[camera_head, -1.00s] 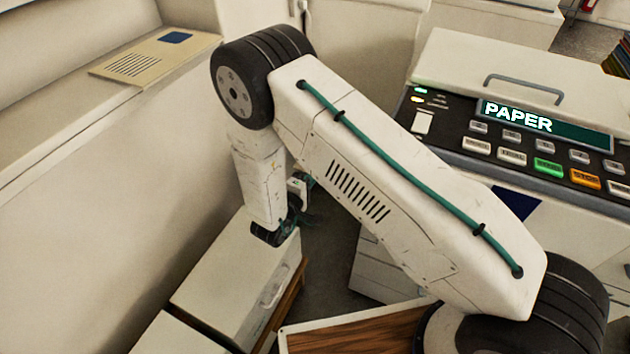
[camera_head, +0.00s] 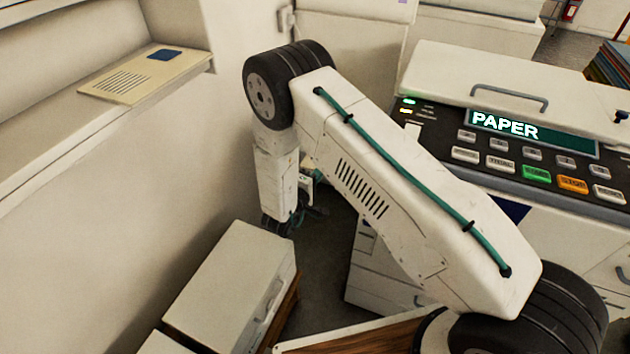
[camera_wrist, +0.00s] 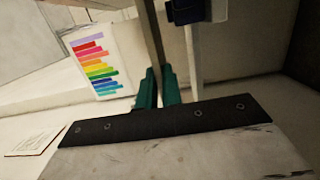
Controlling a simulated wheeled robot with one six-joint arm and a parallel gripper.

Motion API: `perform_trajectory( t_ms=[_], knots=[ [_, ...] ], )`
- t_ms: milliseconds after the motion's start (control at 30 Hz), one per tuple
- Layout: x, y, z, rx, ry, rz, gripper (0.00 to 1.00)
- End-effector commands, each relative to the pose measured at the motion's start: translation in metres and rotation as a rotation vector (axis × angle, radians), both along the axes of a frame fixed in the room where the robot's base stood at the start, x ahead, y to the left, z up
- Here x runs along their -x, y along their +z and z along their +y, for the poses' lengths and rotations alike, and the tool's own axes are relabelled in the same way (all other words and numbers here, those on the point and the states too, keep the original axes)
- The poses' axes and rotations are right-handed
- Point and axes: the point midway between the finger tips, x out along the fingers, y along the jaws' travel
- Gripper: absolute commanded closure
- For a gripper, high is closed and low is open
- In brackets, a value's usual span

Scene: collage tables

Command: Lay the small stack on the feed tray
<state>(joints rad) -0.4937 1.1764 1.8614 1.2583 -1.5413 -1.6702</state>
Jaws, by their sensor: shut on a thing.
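My gripper (camera_wrist: 158,84) shows in the wrist view as two green fingers close together. They are shut on a thin, grey-brown strip (camera_wrist: 154,35), which looks like the small stack seen edge-on. In the head view my gripper (camera_head: 285,222) hangs low, by the far end of a white cabinet, and is dark and too small to show what it holds. The copier (camera_head: 530,160) stands at the right with a lit display reading PAPER. I cannot make out which part is the feed tray.
A white cabinet (camera_head: 225,275) stands below my gripper. A ledge at the left bears a cream panel with a blue square (camera_head: 145,75). The copier's lid (camera_head: 480,80) is down. A coloured bar chart (camera_wrist: 92,62) shows in the wrist view. Dark floor lies between cabinet and copier.

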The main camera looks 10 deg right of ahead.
Motion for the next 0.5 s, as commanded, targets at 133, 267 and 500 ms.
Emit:
perform_trajectory(
  t_ms=[133,267,500],
  knots=[
    [-0.015,0.000,-0.012,-0.001,-0.002,-0.001,1.00],
    [-0.027,0.000,-0.020,-0.001,-0.002,-0.001,1.00],
    [-0.051,0.000,-0.037,-0.001,-0.001,-0.001,1.00]
  ],
)
